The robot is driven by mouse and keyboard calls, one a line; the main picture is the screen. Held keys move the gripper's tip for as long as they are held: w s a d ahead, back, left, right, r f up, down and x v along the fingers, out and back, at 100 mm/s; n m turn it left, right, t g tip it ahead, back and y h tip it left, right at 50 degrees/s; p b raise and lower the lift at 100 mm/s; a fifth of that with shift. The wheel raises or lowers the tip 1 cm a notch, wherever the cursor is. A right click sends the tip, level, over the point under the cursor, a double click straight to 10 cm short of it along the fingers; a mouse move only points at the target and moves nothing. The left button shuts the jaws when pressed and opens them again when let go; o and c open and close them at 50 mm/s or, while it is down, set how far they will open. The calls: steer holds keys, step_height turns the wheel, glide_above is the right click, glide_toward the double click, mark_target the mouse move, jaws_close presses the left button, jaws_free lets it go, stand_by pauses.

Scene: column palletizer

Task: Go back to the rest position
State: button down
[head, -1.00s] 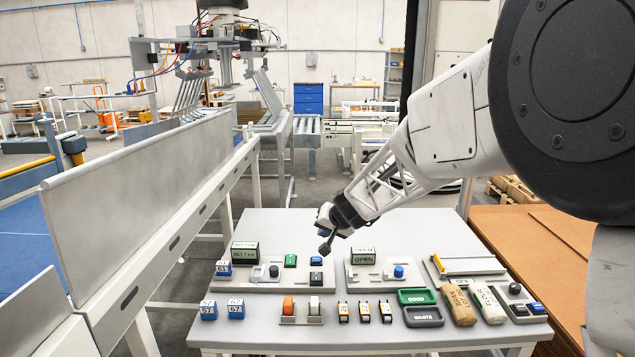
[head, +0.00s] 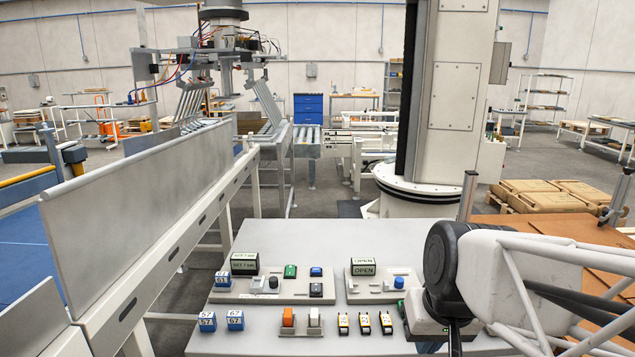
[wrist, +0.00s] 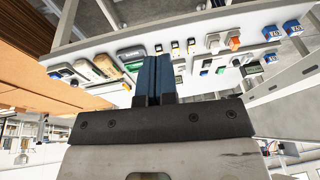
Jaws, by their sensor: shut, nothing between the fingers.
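My gripper (wrist: 153,78) shows in the wrist view with its two blue fingers side by side and touching, nothing between them. It points toward the worktable (wrist: 130,42), which appears tilted in that view, and is apart from it. In the head view my arm's black wrist joint and white lattice link fill the lower right, over the table's right part. The fingers cannot be made out clearly there. The arm hides the right end of the worktable (head: 330,235) and most of what lies on it.
A conveyor with a metal side wall (head: 150,165) runs along the left. A white column (head: 455,100) stands behind.

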steer(key=s+d+f+h, duration=0.1)
steer(key=s+d, duration=0.1)
steer(key=s, duration=0.3)
steer(key=shift+s, duration=0.3)
steer(key=shift+d+f, duration=0.1)
stand_by(0.8)
